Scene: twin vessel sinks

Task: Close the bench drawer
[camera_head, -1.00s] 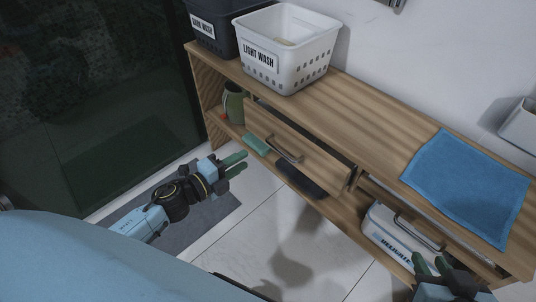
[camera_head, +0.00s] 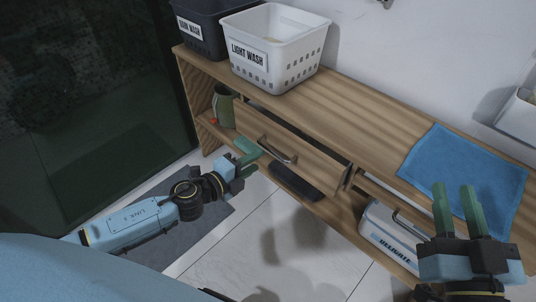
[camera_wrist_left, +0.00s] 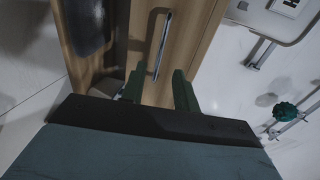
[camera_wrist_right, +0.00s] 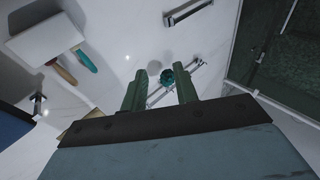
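The wooden bench (camera_head: 300,105) runs along the wall. Its left drawer (camera_head: 310,155) is pulled out, with a dark gap between its front and the bench top. Its metal bar handle (camera_head: 277,152) faces me and shows ahead of my left fingers in the left wrist view (camera_wrist_left: 161,47). My left gripper (camera_head: 249,160) is open and empty, just short of the drawer front near the handle's left end; contact is not clear. My right gripper (camera_head: 458,211) is open and empty, raised in front of the blue cloth. A second handle (camera_head: 411,226) is at the bench's right.
A white basket (camera_head: 275,50) and a dark basket (camera_head: 200,28) stand on the bench top. A blue cloth (camera_head: 440,165) lies at its right. A green jug (camera_head: 223,105), a dark item (camera_head: 293,182) and a white box (camera_head: 385,235) are below. The floor in front is clear.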

